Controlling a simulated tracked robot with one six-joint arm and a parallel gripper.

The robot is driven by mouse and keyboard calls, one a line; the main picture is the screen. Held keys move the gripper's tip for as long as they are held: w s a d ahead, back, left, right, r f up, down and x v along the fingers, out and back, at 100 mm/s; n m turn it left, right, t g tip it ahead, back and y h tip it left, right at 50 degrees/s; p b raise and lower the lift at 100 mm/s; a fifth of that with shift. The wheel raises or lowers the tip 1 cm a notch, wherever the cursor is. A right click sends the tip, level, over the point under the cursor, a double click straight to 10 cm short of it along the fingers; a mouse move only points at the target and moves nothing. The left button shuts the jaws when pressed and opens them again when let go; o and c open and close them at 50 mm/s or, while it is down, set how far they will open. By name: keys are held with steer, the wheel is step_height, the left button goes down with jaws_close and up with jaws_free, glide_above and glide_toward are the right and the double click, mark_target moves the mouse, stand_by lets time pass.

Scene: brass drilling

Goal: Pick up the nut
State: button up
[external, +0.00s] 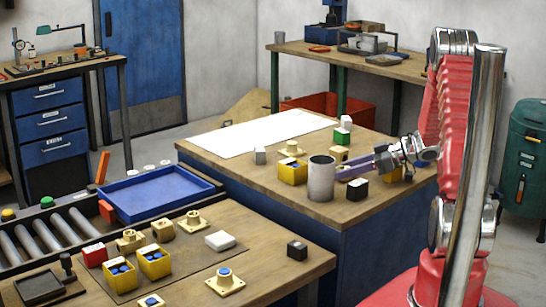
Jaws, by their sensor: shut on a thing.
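My gripper (345,165) reaches in from the right, low over the middle workbench (250,180). A small brass-coloured piece (340,153), which looks like the nut, shows at the tips of its fingers. The gripper is shut on it, though the near finger and the grey cylinder hide part of the contact. I cannot tell whether the piece touches the bench top.
A grey cylinder (320,180) stands close left of my fingers, and a black block (357,190) just in front. The white sheet (260,132) is clear.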

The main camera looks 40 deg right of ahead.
steer(key=shift+r, duration=0.15)
step_height(320, 180, up, 10)
steer(key=shift+f, duration=0.1)
stand_by(0.4)
stand_by(0.4)
